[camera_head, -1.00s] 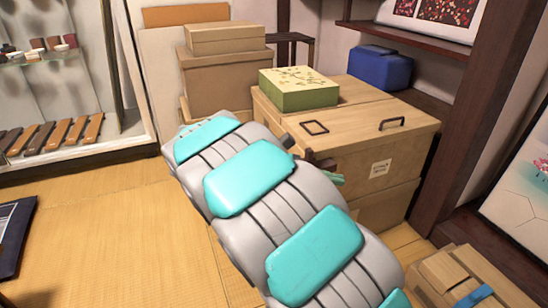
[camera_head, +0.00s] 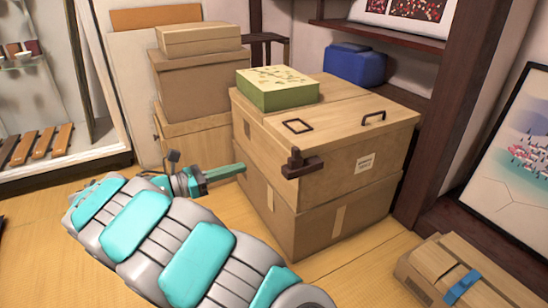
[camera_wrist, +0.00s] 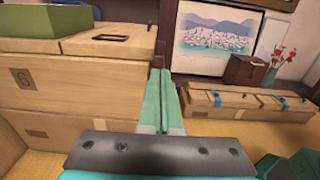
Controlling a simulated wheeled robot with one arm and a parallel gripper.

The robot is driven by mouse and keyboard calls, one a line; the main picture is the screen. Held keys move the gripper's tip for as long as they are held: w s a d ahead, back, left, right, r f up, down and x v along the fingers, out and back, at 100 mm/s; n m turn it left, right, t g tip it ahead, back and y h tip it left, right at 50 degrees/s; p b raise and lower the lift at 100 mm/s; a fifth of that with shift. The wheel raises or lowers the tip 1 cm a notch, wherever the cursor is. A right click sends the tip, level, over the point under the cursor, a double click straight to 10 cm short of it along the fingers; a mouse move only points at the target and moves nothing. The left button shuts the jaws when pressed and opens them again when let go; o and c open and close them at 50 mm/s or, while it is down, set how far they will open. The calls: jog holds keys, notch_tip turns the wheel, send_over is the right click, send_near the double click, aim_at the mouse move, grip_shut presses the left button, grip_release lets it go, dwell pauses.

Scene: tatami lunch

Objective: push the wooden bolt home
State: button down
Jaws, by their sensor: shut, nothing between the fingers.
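The wooden bolt (camera_head: 302,167) is a dark brown piece at the near upper corner of the large wooden chest (camera_head: 345,145). A short block of it stands up at its left end. My gripper (camera_head: 242,168) is shut and empty, its teal fingers pointing right along the chest's left side. In the head view the fingertips are left of the bolt with a gap between. In the wrist view my fingers (camera_wrist: 160,105) point ahead past the chest's side (camera_wrist: 85,85), and a dark brown upright piece, probably the bolt (camera_wrist: 160,78), shows at their tips. Contact cannot be told.
A green patterned box (camera_head: 277,88) sits on the chest lid. Stacked cardboard boxes (camera_head: 200,85) stand behind left. A low wooden box with blue ties (camera_head: 455,272) lies at lower right, beside a framed picture (camera_head: 515,150). Open tatami lies in front of the chest.

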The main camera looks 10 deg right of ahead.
aim_at(293, 152)
jog(key=b+x, duration=0.2)
jog(key=x, duration=1.2)
jog(key=shift+f, duration=0.1)
jog(key=shift+w+d+r+p, duration=0.15)
jog(key=shift+d+r+p, duration=0.1)
jog(key=shift+d+p, duration=0.2)
jog(key=p+x, duration=0.2)
jog(key=x, duration=0.1)
jog(key=shift+d, duration=0.1)
jog(key=shift+w+d+f+p, duration=0.2)
jog(key=shift+d+p, duration=0.35)
jog(key=shift+p, duration=0.05)
